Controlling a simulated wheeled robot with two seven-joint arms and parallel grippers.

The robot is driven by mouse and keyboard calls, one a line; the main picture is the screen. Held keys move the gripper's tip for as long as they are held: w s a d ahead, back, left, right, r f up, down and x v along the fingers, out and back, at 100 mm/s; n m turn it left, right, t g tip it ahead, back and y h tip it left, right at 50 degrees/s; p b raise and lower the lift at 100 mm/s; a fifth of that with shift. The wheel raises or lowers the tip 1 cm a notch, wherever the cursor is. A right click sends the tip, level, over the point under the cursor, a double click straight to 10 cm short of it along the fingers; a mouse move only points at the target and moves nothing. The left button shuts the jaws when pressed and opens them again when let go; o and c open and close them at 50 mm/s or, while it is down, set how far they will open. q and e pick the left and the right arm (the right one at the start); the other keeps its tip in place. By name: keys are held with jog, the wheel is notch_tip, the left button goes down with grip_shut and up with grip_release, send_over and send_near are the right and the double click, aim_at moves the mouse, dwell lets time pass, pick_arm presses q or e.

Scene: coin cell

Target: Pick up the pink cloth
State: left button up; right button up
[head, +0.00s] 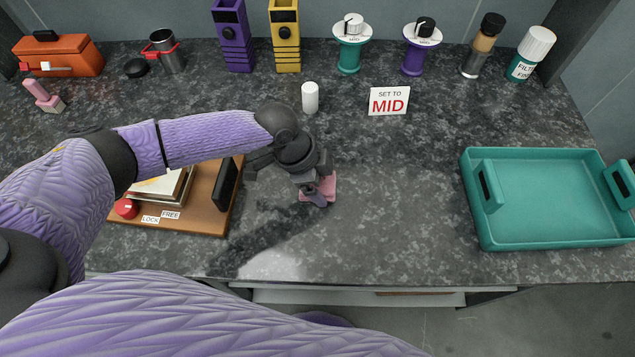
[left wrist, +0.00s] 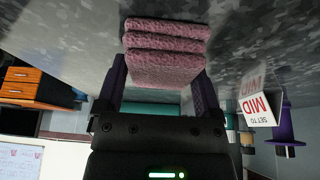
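The pink cloth (head: 330,185) is a folded stack on the dark speckled counter, right of the wooden board. It also shows large at the top of the left wrist view (left wrist: 165,50), in several layers. My left gripper (head: 318,196) points down at it and hides part of it in the head view. In the left wrist view its two purple fingers (left wrist: 160,88) stand wide apart, one on each side of the cloth. They are very close to its edges, and firm contact does not show. My right gripper is not in view.
A wooden board (head: 205,205) with a red knob lies left of the gripper. A white cylinder (head: 310,97) and a "SET TO MID" sign (head: 389,101) stand behind. A teal tray (head: 545,243) is at right. Counter between cloth and tray is clear.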

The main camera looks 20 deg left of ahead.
pick_arm(q)
jog(key=c, duration=0.5)
jog(key=shift+c, duration=0.2)
notch_tip(320, 180, up, 10)
jog(key=p, duration=0.4)
jog(key=shift+f, duration=0.15)
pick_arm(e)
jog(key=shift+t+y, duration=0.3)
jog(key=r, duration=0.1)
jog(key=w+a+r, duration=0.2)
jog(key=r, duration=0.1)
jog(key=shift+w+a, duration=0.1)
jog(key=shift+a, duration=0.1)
